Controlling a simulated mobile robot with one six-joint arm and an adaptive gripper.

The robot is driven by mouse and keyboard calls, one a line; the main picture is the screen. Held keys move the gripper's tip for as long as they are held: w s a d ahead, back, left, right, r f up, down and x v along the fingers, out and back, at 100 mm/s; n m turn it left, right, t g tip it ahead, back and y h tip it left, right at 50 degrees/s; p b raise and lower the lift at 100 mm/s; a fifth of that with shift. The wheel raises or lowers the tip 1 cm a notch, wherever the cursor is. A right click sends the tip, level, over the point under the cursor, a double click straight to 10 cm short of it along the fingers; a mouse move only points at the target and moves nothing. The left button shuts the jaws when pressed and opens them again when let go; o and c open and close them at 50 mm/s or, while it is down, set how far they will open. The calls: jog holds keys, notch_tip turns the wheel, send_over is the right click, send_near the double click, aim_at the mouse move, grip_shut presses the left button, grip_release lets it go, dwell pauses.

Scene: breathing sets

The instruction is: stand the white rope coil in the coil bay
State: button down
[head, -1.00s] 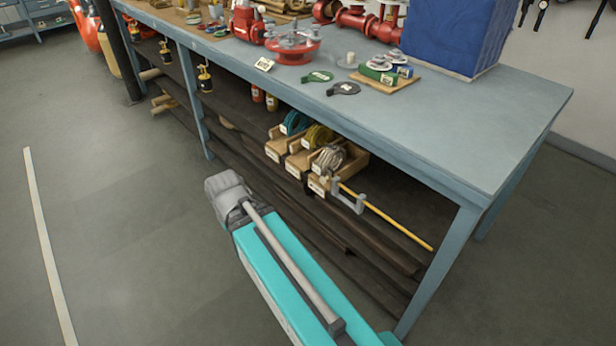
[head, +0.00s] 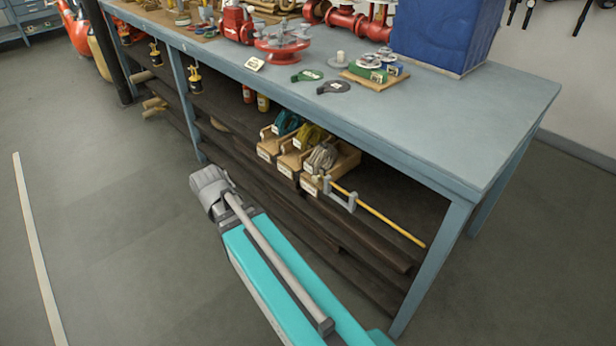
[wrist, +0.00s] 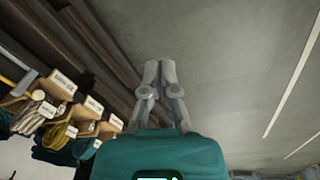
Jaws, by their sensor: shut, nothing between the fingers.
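The white rope coil (head: 322,157) sits in the rightmost of three open wooden boxes on the shelf under the bench. It also shows in the wrist view (wrist: 32,118), at the left. The box around it (head: 346,160) has a pale label on its front. I cannot tell which box is the coil bay, nor how upright the coil is. My gripper (wrist: 159,72) is shut and empty in the wrist view, out over the floor and apart from the boxes. I cannot make out its fingers in the head view.
Yellow (head: 306,137) and teal (head: 285,123) coils sit in the boxes to the left. The bench top (head: 440,120) overhangs the shelf, with a leg (head: 432,265) at right. The floor in front is clear.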

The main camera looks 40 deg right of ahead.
jog(key=w+d+m+h+b, duration=0.1)
jog(key=w+d+m, duration=0.3)
jog(key=d, duration=0.5)
jog(key=w+d+f+m+h+b, duration=0.1)
jog(key=w+d+m, duration=0.3)
jog(key=d, duration=0.6)
jog(key=w+d+f+m+h+b, duration=0.1)
jog(key=w+d+m+h+b, duration=0.1)
jog(key=d+m, duration=0.4)
jog(key=w+d+h, duration=0.1)
jog(key=w+d, duration=0.1)
jog(key=d, duration=0.2)
jog(key=shift+d+f+b, duration=0.25)
jog(key=shift+b, duration=0.05)
jog(key=shift+w+f, duration=0.1)
jog(key=shift+f, duration=0.1)
jog(key=d+f+b, duration=0.8)
jog(key=d, duration=0.1)
jog(key=shift+w+b, duration=0.3)
jog(key=shift+w, duration=0.05)
jog(key=shift+d+f, duration=0.1)
